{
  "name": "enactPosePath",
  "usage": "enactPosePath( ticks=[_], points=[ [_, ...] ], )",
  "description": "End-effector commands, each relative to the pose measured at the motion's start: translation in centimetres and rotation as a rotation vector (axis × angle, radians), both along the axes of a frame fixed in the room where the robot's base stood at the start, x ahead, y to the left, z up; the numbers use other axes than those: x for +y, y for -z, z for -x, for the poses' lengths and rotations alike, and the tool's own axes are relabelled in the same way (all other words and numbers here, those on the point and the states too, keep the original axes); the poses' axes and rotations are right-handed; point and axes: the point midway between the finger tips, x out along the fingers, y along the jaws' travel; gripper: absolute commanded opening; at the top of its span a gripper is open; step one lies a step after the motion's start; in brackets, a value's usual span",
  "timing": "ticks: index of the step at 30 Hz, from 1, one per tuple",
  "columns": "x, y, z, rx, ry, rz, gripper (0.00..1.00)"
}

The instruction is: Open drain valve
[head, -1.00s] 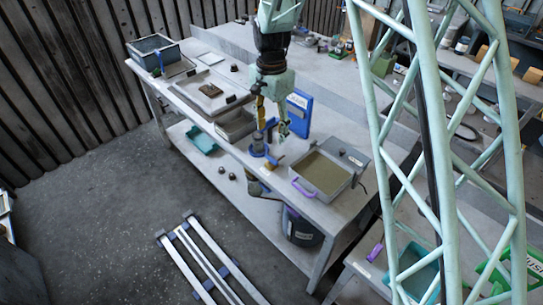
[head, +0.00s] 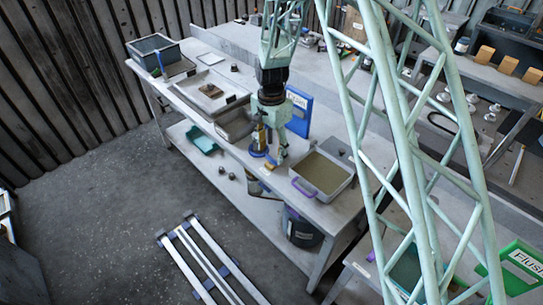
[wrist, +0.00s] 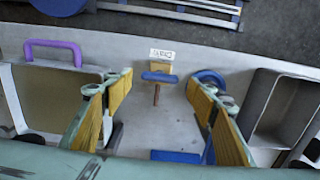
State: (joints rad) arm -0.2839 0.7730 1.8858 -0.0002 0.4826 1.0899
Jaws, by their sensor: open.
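The drain valve shows in the wrist view as a brass-coloured body with a small "Drain" label (wrist: 162,54) and a blue bar handle (wrist: 159,77) on a brown stem. The handle lies crosswise in the picture. My gripper (wrist: 160,88) is open, with one yellow-padded finger on each side of the handle and nothing held between them. The handle appears apart from both pads. In the head view my gripper (head: 270,158) is low over the bench's front edge, largely hiding the valve.
A shallow tray (head: 323,175) with a purple handle (wrist: 55,48) is beside the valve. A blue ring (wrist: 208,77) and a grey bin (wrist: 283,110) lie on the other side. A blue sign (head: 299,112) stands behind; a dark bucket (head: 303,228) sits under the bench.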

Motion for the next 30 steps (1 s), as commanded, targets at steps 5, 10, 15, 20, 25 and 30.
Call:
enactPosePath(
  ticks=[5,10,15,20,25,30],
  points=[
    [0.0,1.7,0.0,0.001,0.000,0.001,0.52],
    [0.0,2.6,0.0,0.001,0.000,0.001,0.52],
    [0.0,3.0,0.0,0.000,0.000,0.000,0.52],
    [0.0,3.0,0.0,0.000,0.000,0.000,0.52],
    [0.0,3.0,0.0,0.000,0.000,0.000,0.49],
    [0.0,3.0,0.0,0.000,0.000,0.000,0.33]
  ],
)
